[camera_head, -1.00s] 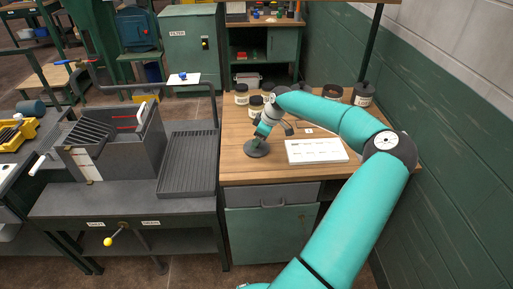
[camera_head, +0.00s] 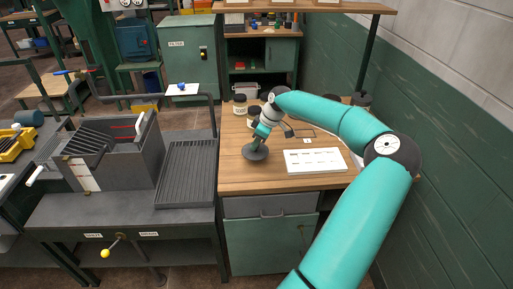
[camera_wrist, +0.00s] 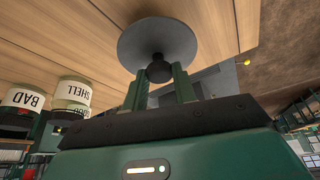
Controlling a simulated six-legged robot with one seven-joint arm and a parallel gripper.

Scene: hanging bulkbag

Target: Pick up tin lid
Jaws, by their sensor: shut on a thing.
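The tin lid is a dark grey round disc with a black knob, over the left part of the wooden bench top in the head view (camera_head: 255,153). In the wrist view the lid (camera_wrist: 150,35) fills the top middle, its knob between my fingers. My gripper (camera_wrist: 160,82) is shut on that knob; in the head view my gripper (camera_head: 259,140) is just above the disc. The lid looks roughly level. I cannot tell whether its underside touches the bench.
Labelled jars (camera_head: 240,104) stand behind my gripper; the wrist view shows jars marked BAD (camera_wrist: 22,108) and SHELL (camera_wrist: 72,94). A white board (camera_head: 315,161) lies right of the lid. A ribbed dark tray (camera_head: 187,172) is left of the wooden bench (camera_head: 235,182). A green wall closes the right side.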

